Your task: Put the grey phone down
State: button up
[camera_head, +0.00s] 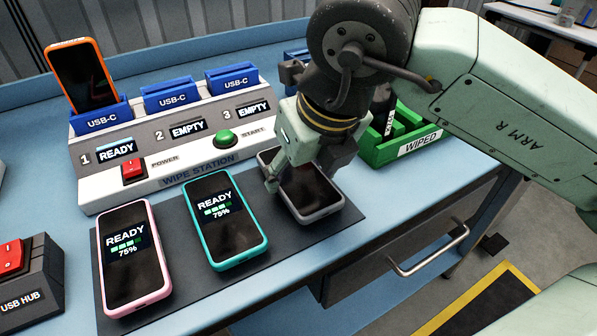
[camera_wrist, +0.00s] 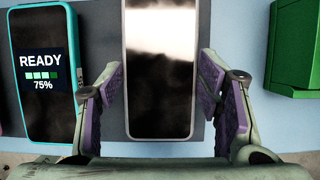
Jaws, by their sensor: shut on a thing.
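The grey phone (camera_head: 318,190) lies level at the right end of the dark mat (camera_head: 284,262), on it or just above it; I cannot tell which. Its screen is dark, with a bright reflection in the wrist view (camera_wrist: 160,85). My gripper (camera_head: 303,178) is shut on the phone's long sides, with one purple-padded finger at each side in the wrist view (camera_wrist: 161,80). My gripper hides part of the phone's far end in the head view.
A teal phone (camera_head: 226,225) and a pink phone (camera_head: 131,262) lie left on the mat. The wipe station (camera_head: 150,180) stands behind, with an orange phone (camera_head: 82,78) in slot 1. The green WIPED bin (camera_head: 385,153) is right. The table's front edge is close.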

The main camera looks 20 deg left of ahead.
notch_tip(320, 180, up, 28)
jog(key=p, duration=0.4)
